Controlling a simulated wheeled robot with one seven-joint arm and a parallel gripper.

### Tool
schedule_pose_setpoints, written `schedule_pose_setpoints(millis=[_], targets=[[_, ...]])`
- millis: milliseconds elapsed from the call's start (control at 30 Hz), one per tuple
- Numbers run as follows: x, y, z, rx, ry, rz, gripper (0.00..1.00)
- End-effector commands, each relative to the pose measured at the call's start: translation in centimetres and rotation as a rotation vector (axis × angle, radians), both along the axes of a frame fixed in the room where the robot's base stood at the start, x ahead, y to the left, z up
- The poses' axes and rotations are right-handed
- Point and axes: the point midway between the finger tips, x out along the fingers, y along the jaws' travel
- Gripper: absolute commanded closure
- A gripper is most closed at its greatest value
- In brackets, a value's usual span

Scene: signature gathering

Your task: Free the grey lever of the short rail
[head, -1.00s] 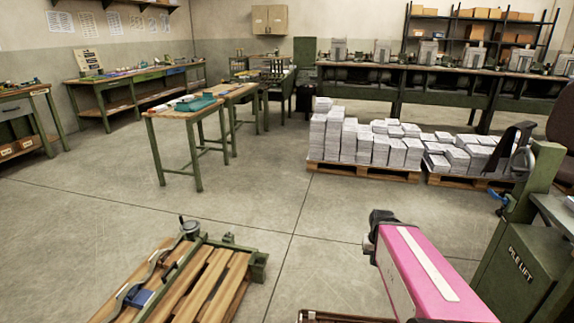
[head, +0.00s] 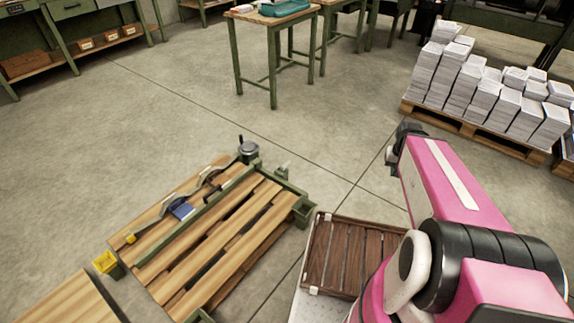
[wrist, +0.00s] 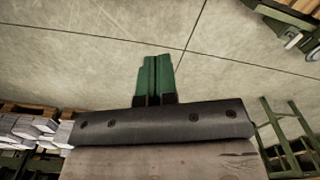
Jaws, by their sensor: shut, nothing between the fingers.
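A slatted wooden bed (head: 235,240) with green rails lies low on the left in the head view. A long green rail (head: 190,225) runs along its slats, and a shorter green rail (head: 280,182) crosses its far end. A round grey part with a dark upright handle (head: 248,150) stands at the far corner, and a small grey piece (head: 283,171) sits near the short rail. I cannot tell which is the grey lever. My gripper (wrist: 154,62) shows in the wrist view, its green fingers together and empty over bare floor. It is apart from the bed.
A blue block (head: 181,208) on a grey bar lies across the slats. A yellow-topped piece (head: 106,263) is at the bed's near left corner. A brown slatted tray (head: 350,255) lies right of the bed, by my pink arm. Paper stacks (head: 490,85) stand far right. Open floor lies beyond.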

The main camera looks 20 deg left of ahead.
Motion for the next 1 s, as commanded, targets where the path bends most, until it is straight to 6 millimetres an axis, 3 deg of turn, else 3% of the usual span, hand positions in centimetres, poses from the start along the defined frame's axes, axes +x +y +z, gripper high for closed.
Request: schedule_pose_setpoints(millis=[367,533,667,1000], targets=[[0.1,0.1,-0.1,0.004,0.0,-0.003,1.0],[1.7,2.4,-2.0,0.087,0.007,-0.06,1.0],[4.3,6.5,-5.3,0.239,0.028,-0.181,1.0],[11.6,21.0,-16.4,0.744,0.244,-0.742,1.0]])
